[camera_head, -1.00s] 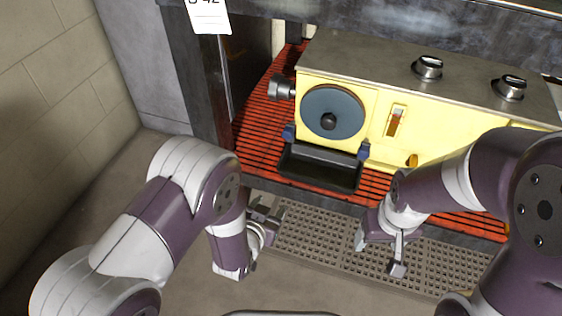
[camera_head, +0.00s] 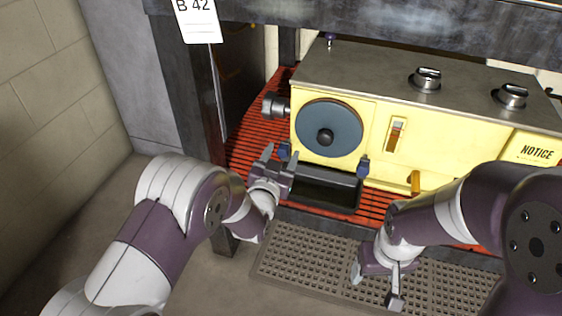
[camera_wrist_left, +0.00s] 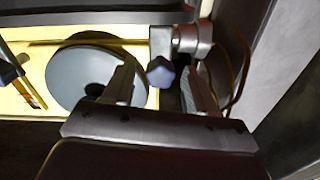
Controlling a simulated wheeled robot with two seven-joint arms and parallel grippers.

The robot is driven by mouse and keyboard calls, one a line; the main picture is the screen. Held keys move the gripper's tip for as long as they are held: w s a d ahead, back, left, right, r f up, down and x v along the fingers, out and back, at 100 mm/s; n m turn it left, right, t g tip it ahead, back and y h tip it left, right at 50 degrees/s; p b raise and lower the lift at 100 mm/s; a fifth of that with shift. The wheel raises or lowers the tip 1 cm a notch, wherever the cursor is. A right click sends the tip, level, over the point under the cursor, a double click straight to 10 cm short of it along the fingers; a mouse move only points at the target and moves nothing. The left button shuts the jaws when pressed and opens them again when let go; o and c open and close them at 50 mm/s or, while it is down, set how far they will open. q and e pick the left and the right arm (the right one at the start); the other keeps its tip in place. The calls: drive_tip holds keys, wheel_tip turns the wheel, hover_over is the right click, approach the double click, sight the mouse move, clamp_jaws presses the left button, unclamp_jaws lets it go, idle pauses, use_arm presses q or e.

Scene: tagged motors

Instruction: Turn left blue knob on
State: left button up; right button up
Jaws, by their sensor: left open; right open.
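The left blue knob (camera_head: 284,151) sits at the lower left of the yellow machine (camera_head: 362,129), just below the round grey-blue disc (camera_head: 330,127). In the left wrist view the blue knob (camera_wrist_left: 160,72) appears between my open fingers, beyond their tips. My left gripper (camera_head: 278,162) is open and empty, just in front of the knob and close to it; contact cannot be told. A second blue knob (camera_head: 363,166) is to the right, past the black tray (camera_head: 325,188). My right gripper (camera_head: 375,283) is open and empty, low over the grated floor, away from the knobs.
A metal cylinder fitting (camera_head: 275,106) sticks out of the machine's left side, also near the left fingers in the wrist view (camera_wrist_left: 192,38). A dark post (camera_head: 195,100) stands left of the machine. Red slats (camera_head: 250,140) lie under it.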

use_arm(q)
drive_tip(key=c, duration=1.1)
drive_tip(key=shift+o, duration=0.2)
drive_tip(key=shift+n+p, duration=0.35)
drive_tip(key=shift+n, duration=0.25)
drive_tip(key=n+p, duration=0.2)
drive_tip(key=n, duration=0.2)
drive_tip(key=shift+r+n, duration=0.1)
drive_tip(key=shift+n, duration=0.2)
drive_tip(key=n+p, duration=0.2)
drive_tip(key=n, duration=0.4)
drive_tip(key=n+p, duration=0.2)
drive_tip(key=n, duration=0.4)
drive_tip(key=n+p, duration=0.1)
drive_tip(key=n, duration=0.4)
drive_tip(key=shift+h, duration=0.3)
drive_tip(key=shift+f+n, duration=0.2)
drive_tip(key=shift+n, duration=0.2)
